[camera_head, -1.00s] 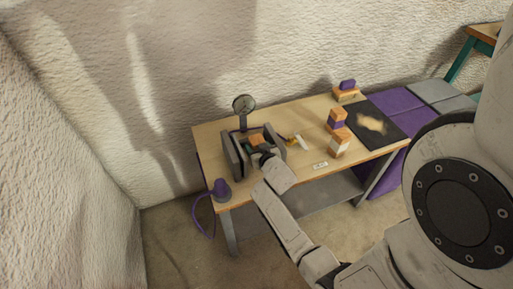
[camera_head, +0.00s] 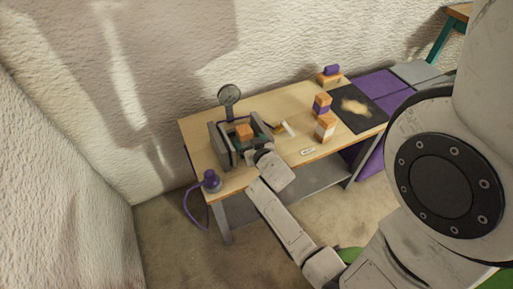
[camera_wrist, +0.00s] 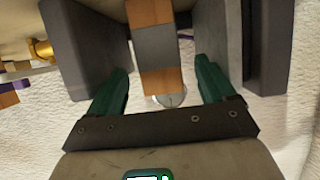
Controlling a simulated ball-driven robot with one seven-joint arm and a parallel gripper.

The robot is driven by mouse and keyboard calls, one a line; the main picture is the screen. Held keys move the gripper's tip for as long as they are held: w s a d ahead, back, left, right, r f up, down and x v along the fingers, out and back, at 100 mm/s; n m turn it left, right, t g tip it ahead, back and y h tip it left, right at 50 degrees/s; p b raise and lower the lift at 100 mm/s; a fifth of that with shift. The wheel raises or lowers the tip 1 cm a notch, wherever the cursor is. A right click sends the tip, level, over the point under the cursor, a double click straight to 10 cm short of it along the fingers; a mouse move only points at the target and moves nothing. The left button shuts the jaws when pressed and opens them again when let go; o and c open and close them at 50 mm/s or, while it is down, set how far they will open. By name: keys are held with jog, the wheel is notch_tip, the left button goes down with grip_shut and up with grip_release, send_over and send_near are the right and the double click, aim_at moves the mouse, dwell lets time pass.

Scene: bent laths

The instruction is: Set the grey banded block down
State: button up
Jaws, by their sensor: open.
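The grey banded block (camera_wrist: 156,45) stands out in the wrist view with a grey middle between orange-brown bands. Its upper end is cut off by the picture edge. In the head view its orange end (camera_head: 244,131) shows between the dark grey upright plates of a fixture (camera_head: 220,145) on the table. My gripper (camera_wrist: 160,75) is open, with a teal finger on each side of the block's line and a visible gap to it on both sides. I cannot tell what the block rests on. In the head view my wrist partly hides the fixture.
A round disc on a stand (camera_head: 229,95) rises behind the fixture. A purple lamp-like thing (camera_head: 211,181) with a cord sits at the near left corner. An orange-purple block (camera_head: 322,104), an orange-white block (camera_head: 325,127) and a black mat (camera_head: 350,119) lie to the right.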

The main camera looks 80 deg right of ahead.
jog(key=s+a+r+n+g+y, duration=0.1)
jog(key=s+a+n+g+y, duration=0.1)
jog(key=a, duration=0.7)
jog(key=s+a+n+g+y, duration=0.3)
jog(key=s+a+n+y, duration=0.1)
jog(key=a, duration=0.6)
jog(key=s+a+r+n+g+y, duration=0.1)
jog(key=s+a+n+g+y, duration=0.1)
jog(key=a, duration=0.7)
jog(key=shift+s+a+r+n+g+y, duration=0.15)
jog(key=shift+s+r+n+g+y, duration=0.3)
jog(key=shift+n+y, duration=0.45)
